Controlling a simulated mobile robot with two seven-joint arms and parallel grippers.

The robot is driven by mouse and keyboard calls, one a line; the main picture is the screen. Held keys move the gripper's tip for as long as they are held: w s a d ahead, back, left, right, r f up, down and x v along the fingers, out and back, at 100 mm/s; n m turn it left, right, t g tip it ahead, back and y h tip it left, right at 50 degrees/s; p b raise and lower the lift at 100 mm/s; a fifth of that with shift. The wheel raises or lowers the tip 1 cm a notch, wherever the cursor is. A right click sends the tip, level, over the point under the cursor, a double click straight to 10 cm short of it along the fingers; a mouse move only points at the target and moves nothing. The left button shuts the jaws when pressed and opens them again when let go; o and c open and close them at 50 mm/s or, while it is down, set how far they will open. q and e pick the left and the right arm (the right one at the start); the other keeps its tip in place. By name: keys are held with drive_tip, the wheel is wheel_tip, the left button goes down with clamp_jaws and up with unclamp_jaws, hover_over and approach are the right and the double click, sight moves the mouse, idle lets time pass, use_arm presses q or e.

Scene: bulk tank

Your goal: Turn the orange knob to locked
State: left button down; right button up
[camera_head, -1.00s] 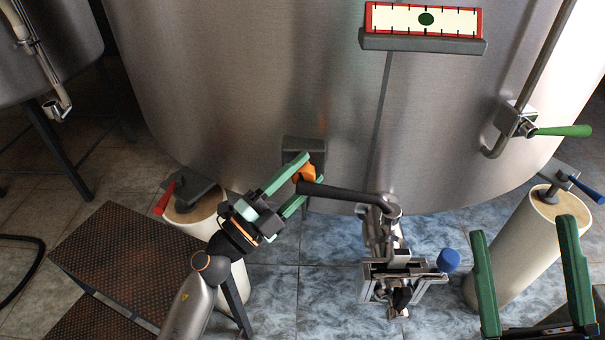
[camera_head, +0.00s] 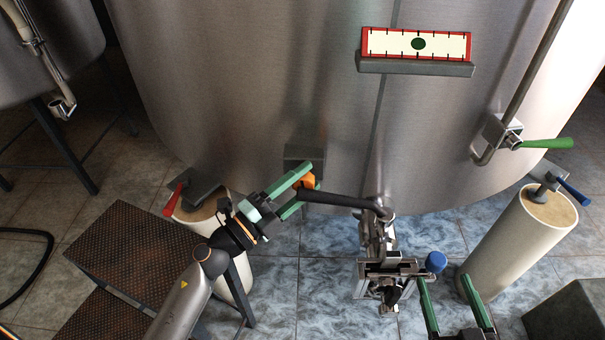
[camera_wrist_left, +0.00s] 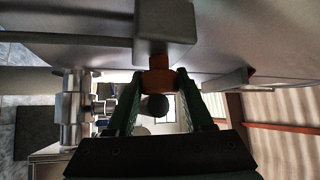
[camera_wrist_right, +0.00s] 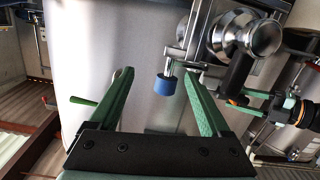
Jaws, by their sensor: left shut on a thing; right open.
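The orange knob (camera_head: 307,182) sits on a dark grey block (camera_head: 304,155) low on the steel tank, left of the seam. My left gripper (camera_head: 303,180) is shut on the knob; its green fingers hide part of it. In the left wrist view the orange knob (camera_wrist_left: 158,82) lies between the fingertips, under the grey block (camera_wrist_left: 165,22). My right gripper (camera_head: 450,286) is open and empty, low in the head view, right of the valve assembly. Its open fingers (camera_wrist_right: 160,75) also show in the right wrist view. I cannot read any lock marking.
A valve with a long black handle (camera_head: 335,198) and a blue knob (camera_head: 436,262) stands between my grippers. A red-lever post (camera_head: 228,255) is at left, a blue-lever post (camera_head: 505,245) at right. A green lever (camera_head: 547,144) and a gauge (camera_head: 417,45) are on the tank.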

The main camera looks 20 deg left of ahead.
use_arm(q)
drive_tip(key=shift+r+m+p, duration=0.15)
drive_tip(key=shift+m+p, duration=0.15)
drive_tip(key=shift+p, duration=0.6)
drive_tip(key=g+p, duration=0.1)
drive_tip(key=p, duration=0.2)
drive_tip(key=shift+m, duration=0.3)
drive_tip(key=shift+f, duration=0.25)
use_arm(e)
drive_tip(key=s+f+m+g, duration=0.1)
drive_tip(key=s+f+g, duration=0.2)
drive_tip(key=f, duration=0.3)
drive_tip(key=s+f+g+h, duration=0.1)
drive_tip(key=s+f+g, duration=0.3)
drive_tip(key=f, duration=0.1)
drive_tip(key=shift+s+a+f+m, duration=0.25)
drive_tip(key=shift+a+f+m, duration=0.1)
drive_tip(key=shift+m, duration=0.05)
use_arm(q)
drive_tip(key=shift+c, duration=1.5)
unclamp_jaws()
drive_tip(key=r+v, duration=0.1)
drive_tip(key=v, duration=1.1)
drive_tip(key=shift+s+b, duration=0.3)
drive_tip(key=shift+b, duration=0.05)
use_arm(e)
drive_tip(key=shift+d+f, duration=0.15)
drive_tip(key=shift+f, duration=0.25)
